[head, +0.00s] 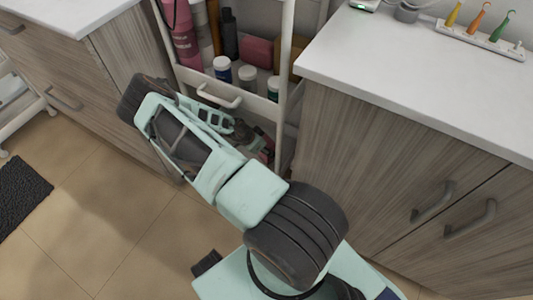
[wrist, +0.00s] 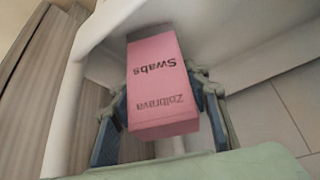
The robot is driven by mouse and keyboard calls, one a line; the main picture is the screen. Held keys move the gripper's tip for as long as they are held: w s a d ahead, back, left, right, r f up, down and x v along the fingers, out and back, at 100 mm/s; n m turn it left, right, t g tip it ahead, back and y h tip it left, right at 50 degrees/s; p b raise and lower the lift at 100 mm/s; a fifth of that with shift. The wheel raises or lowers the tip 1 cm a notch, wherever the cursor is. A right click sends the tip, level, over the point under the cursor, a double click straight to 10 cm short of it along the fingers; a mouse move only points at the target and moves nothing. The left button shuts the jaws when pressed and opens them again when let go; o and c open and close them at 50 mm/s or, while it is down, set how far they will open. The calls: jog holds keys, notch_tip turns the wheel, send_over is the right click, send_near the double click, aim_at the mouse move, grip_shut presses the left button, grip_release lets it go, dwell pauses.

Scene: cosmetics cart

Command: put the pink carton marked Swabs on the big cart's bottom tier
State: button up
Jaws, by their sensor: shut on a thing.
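The pink carton marked Swabs (wrist: 155,85) is between the two blue fingers of my gripper (wrist: 160,112) in the wrist view. Its lettering appears upside down. The gripper is shut on its sides. White surfaces of the big cart show behind and beside the carton; I cannot tell whether it touches them. In the head view the white big cart (head: 285,60) stands between two cabinets. My arm reaches to its lower part, below the tier with the handle (head: 220,97). My arm hides much of the bottom tier and most of the gripper there.
The upper tier holds a pink bottle (head: 181,35), a dark bottle (head: 229,35), a pink box (head: 258,51) and several white jars. Wood-front cabinets with white counters stand close on the left (head: 50,65) and right (head: 400,170). A dark mat (head: 18,195) lies on the tiled floor.

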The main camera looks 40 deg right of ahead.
jog(key=shift+f+b, duration=0.3)
jog(key=shift+f, duration=1.2)
jog(key=shift+f+b, duration=0.2)
jog(key=shift+b, duration=0.1)
jog(key=o, duration=1.2)
jog(key=shift+c, duration=0.2)
jog(key=shift+r, duration=0.15)
jog(key=shift+r+p, duration=0.2)
jog(key=shift+p, duration=0.2)
jog(key=p+v, duration=0.3)
jog(key=v, duration=0.8)
jog(key=shift+a+r, duration=0.25)
jog(key=shift+r, duration=0.1)
